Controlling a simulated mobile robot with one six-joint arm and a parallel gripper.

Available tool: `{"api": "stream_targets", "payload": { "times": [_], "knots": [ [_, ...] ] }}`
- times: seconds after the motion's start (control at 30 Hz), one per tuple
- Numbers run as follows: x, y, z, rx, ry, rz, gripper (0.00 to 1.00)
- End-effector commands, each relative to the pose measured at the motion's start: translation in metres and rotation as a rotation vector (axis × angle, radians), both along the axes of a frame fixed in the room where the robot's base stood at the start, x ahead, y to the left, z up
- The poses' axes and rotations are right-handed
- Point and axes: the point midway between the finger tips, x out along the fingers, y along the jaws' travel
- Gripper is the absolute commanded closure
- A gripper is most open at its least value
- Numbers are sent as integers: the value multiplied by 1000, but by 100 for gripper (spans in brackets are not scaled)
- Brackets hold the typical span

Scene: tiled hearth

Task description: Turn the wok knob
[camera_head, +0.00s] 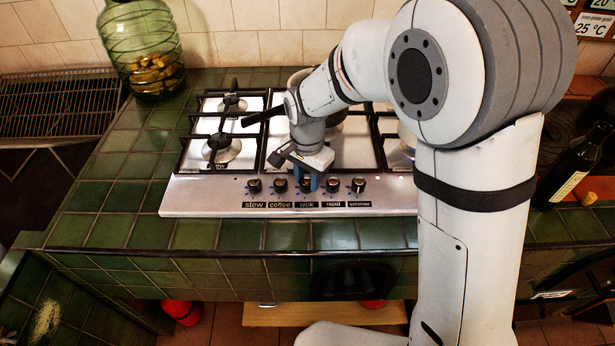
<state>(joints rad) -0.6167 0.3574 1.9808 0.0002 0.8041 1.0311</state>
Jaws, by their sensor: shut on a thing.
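The stove (225,197) is a steel gas hob set in green tiles. A row of dark knobs runs along its front strip, with labels below reading stew, coffee, wok and others. The wok knob (305,187) is the middle one, above the "wok" label (305,205). My gripper (306,183) comes down from above onto this knob, its blue fingers shut around it. The fingers hide part of the knob, and its exact angle cannot be told. The knobs to either side, coffee (280,186) and the one on the right (332,185), stand close to the fingers.
A dark-handled pan (262,116) stands on the hob behind my wrist. A green glass jar (142,50) is at the back left. A dark bottle (577,168) stands at the right. The green tiles (120,197) left of the hob are clear.

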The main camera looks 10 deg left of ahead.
Motion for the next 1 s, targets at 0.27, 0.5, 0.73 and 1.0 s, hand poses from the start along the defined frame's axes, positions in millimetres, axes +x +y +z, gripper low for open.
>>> {"api": "stream_targets", "payload": {
  "times": [0.27, 0.5, 0.73, 1.0],
  "knots": [
    [2, 1, 2, 3, -6, -25, 93],
    [2, 1, 2, 3, -6, -24, 93],
    [1, 1, 1, 2, -4, -24, 54],
    [0, 1, 1, 1, -2, -23, 48]
  ]
}}
